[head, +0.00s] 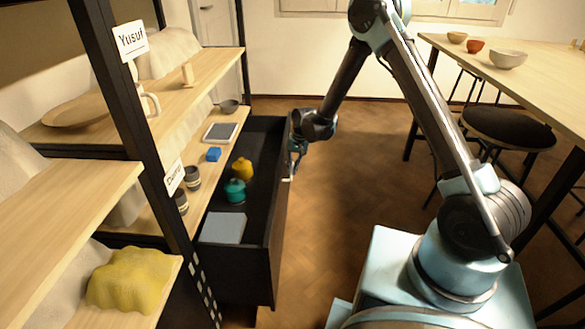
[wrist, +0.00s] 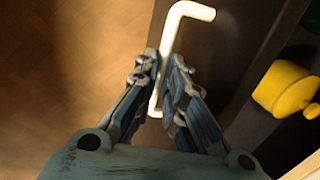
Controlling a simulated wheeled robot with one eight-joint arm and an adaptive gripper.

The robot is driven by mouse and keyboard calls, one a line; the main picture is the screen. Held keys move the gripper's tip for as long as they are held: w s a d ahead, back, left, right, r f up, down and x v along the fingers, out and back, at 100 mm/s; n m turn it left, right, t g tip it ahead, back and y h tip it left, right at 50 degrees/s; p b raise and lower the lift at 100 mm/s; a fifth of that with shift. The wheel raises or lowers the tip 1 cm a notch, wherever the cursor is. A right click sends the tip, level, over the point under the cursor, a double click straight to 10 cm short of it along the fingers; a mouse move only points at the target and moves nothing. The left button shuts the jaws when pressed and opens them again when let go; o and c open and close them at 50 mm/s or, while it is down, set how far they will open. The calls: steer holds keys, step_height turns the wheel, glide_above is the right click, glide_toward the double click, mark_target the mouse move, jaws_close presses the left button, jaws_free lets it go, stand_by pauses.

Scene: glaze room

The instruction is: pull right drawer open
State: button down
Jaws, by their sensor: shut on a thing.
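The dark drawer (head: 280,225) is pulled out from the shelf unit on the left in the head view. A yellow lidded jar (head: 242,168), a teal lidded jar (head: 235,190) and a flat grey item (head: 223,228) lie inside. My gripper (head: 294,155) is at the outer face of the drawer front, toward its far end. In the wrist view, the white bar handle (wrist: 170,30) runs between the fingers of my gripper (wrist: 166,62), which is shut on it. The yellow jar (wrist: 285,90) shows beyond the drawer front (wrist: 232,45). The fingers hide part of the handle.
The shelf unit (head: 95,135) holds cups, a small bowl (head: 229,106), a blue block (head: 213,154) and a tablet-like panel (head: 221,132). A table (head: 520,75) with bowls and a dark stool (head: 508,128) stand right. The wooden floor (head: 340,190) between is clear.

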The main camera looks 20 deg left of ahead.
steer(key=c, duration=1.7)
jaws_free()
steer(key=shift+o, duration=0.2)
step_height(320, 180, up, 12)
steer(key=d, duration=0.2)
steer(key=shift+w, duration=0.35)
